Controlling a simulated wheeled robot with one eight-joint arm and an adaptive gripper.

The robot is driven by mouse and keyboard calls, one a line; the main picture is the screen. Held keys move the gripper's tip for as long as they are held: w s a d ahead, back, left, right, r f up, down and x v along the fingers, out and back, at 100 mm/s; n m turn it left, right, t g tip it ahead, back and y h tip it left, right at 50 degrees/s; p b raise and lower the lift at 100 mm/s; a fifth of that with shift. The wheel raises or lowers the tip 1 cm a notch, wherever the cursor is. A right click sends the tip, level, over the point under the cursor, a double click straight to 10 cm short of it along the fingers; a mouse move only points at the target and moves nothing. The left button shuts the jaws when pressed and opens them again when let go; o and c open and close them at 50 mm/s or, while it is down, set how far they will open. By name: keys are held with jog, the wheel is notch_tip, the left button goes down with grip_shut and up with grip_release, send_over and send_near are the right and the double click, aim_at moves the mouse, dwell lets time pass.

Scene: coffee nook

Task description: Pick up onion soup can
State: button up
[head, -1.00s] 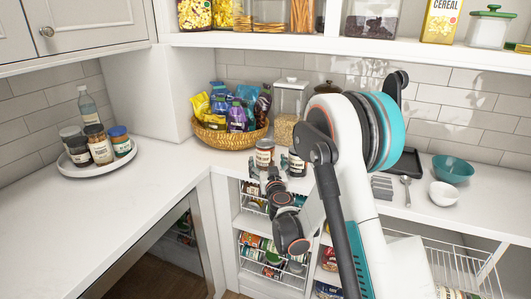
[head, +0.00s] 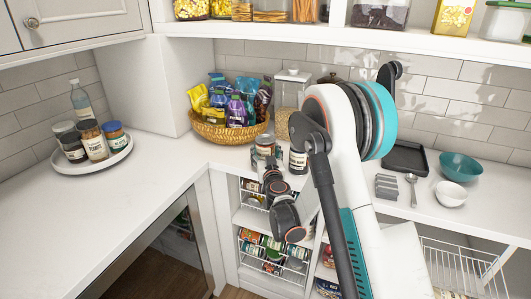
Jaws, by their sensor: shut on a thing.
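A small can with a pale and reddish-brown label (head: 265,143) is at the counter's front edge, in front of the basket. Its label is too small to read; I take it for the onion soup can. My gripper (head: 264,158) is at its lower front, with its fingers shut on it. The fingers hide the can's lower part, so I cannot tell whether it still touches the counter. A second dark-lidded can or jar with a light label (head: 298,160) stands just right of it, apart from the fingers.
A wicker basket of snack bags (head: 222,133) and a clear canister (head: 286,118) stand behind. A round tray (head: 117,157) with jars and a bottle is at left. A teal bowl (head: 460,167), white bowl (head: 450,194) and black tray (head: 405,158) are at right.

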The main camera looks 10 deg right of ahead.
notch_tip(320, 180, up, 20)
jog(key=p, duration=0.7)
